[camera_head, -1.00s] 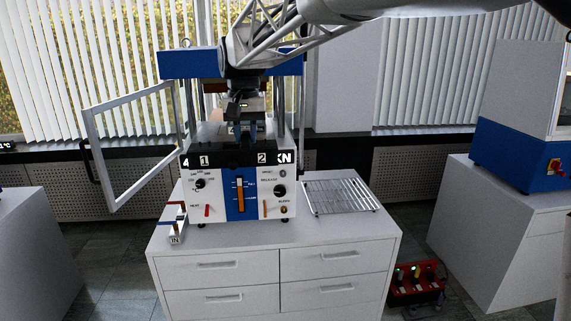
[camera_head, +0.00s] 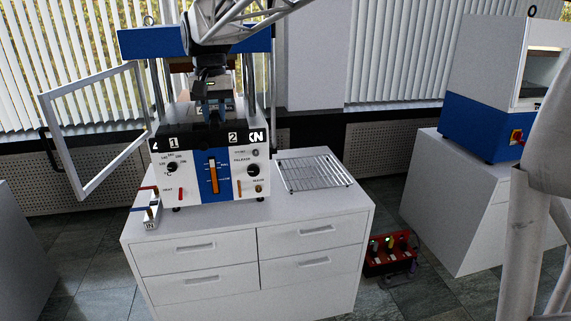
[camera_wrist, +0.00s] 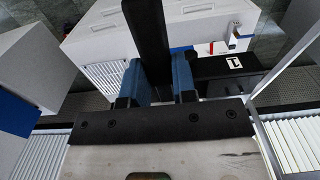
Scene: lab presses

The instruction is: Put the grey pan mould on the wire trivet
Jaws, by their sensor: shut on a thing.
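My gripper (camera_head: 212,108) hangs fingers-down at the front of the press (camera_head: 207,180), above its black numbered strip. In the wrist view its two blue fingers (camera_wrist: 157,82) are shut on a dark bar-like part (camera_wrist: 148,35), which I take to be the grey pan mould seen along its length. The mould's full shape is hidden, and in the head view I cannot make it out clearly. The wire trivet (camera_head: 314,171) lies flat and empty on the white cabinet, right of the press. Its bars seem to show in the wrist view (camera_wrist: 106,76) too.
The press's framed guard door (camera_head: 92,130) stands open to the left. A small "IN" box (camera_head: 147,208) sits at the cabinet's left front. The cabinet top (camera_head: 290,205) is clear around the trivet. A red box (camera_head: 390,254) is on the floor at right.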

